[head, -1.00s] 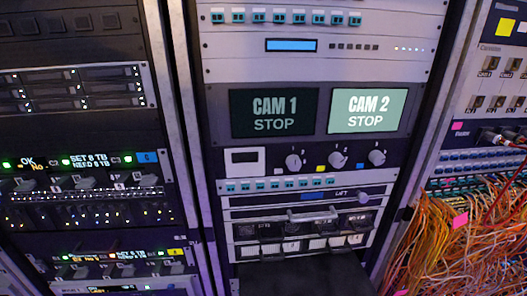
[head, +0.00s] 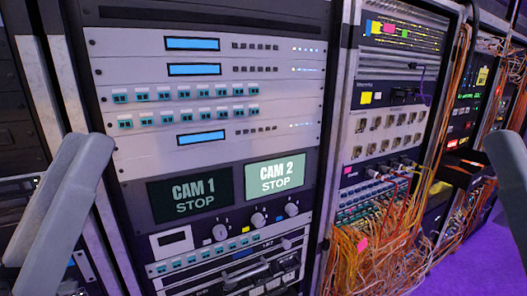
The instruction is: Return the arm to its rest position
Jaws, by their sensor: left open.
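My left gripper (head: 86,148) is at the left of the head view, its grey fingers pointing up in front of the rack edge. It is open, with nothing seen between its fingers. The lower part of it runs out of the picture. Another grey part of mine cuts in at the right edge. Too little of it shows to tell the state of my right gripper. No cable or other object is seen in a grip.
The centre rack holds a CAM 1 screen (head: 190,194), a lit CAM 2 screen (head: 275,176) and knobs below them. Orange cables (head: 385,245) hang in a tangle at the right rack. Purple floor (head: 480,265) shows clear at the lower right.

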